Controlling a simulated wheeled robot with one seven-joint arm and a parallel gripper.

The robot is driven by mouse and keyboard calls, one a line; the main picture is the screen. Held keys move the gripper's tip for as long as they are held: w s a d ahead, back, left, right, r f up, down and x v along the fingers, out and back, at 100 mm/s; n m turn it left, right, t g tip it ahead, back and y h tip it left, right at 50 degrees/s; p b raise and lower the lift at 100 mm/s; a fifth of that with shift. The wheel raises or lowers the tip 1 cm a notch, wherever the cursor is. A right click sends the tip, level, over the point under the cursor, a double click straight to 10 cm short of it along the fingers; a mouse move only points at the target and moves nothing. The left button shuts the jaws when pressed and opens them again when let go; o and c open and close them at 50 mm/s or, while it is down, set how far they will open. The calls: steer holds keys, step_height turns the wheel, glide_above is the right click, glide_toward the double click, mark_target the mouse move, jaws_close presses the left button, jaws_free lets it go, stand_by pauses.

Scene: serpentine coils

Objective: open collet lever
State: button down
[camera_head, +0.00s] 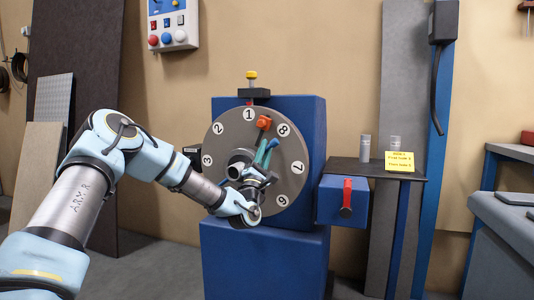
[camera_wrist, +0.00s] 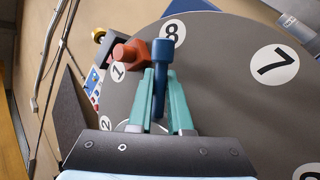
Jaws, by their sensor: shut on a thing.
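The blue collet lever (camera_wrist: 163,50) stands up from the face of the numbered grey disc (camera_head: 290,165). My gripper (camera_wrist: 162,80) has its two teal fingers on either side of the lever's shaft, shut on it below the thicker round end. In the head view my gripper (camera_head: 264,153) is in front of the disc, with the lever's blue end (camera_head: 272,144) just beside the fingertips. The lever's root is hidden behind my gripper in both views.
An orange-red knob (camera_wrist: 128,53) sits close to the lever, near number 1 in the wrist view. A blue box with a red handle (camera_head: 347,195) is right of the disc. A shelf (camera_head: 345,168) holds grey cylinders (camera_head: 365,148) and a yellow note (camera_head: 399,161).

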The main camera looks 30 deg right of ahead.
stand_by(0.3)
steer(key=c, duration=0.8)
jaws_free()
steer(key=shift+c, duration=0.2)
steer(key=v, duration=1.1)
steer(key=shift+b, duration=0.35)
steer(key=shift+d, duration=0.1)
